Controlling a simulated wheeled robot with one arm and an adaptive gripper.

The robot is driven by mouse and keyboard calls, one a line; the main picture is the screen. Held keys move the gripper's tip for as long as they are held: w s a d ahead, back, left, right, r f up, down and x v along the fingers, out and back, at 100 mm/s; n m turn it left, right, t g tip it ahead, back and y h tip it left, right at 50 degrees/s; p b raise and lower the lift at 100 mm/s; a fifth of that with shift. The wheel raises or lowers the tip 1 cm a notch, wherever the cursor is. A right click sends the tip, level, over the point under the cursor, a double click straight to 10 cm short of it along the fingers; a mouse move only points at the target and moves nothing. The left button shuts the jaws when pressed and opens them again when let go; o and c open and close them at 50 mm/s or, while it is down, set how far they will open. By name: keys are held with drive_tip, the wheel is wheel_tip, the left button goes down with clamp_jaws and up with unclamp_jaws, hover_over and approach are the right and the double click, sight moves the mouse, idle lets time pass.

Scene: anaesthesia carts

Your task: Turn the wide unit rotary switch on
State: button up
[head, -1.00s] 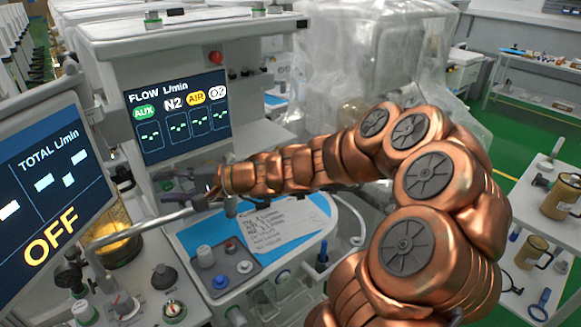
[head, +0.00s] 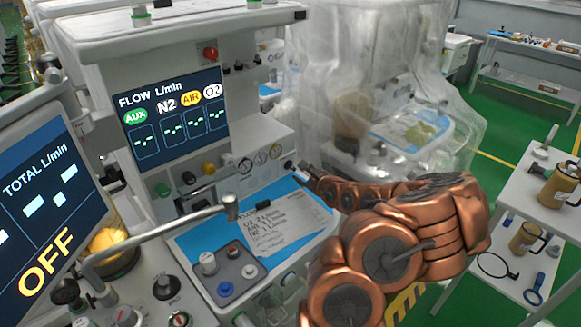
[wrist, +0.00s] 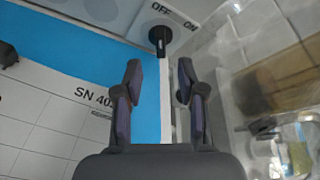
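In the head view my gripper (head: 302,172) is close to the switch's right side.
A blue worktop (head: 185,245) with a printed sheet (head: 268,222) lies below the panel. A grey rail arm (head: 160,235) crosses in front at left. A plastic-covered unit (head: 410,100) stands at right. A white shelf cart (head: 530,200) holds mugs.

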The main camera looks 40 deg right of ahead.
sight(292, 167)
drive_tip(key=shift+p+x, duration=0.8)
drive_tip(key=shift+x, duration=2.35)
drive_tip(key=shift+w+f, duration=0.1)
drive_tip(key=shift+w, duration=0.35)
drive_tip(key=shift+s, duration=0.1)
clamp_jaws()
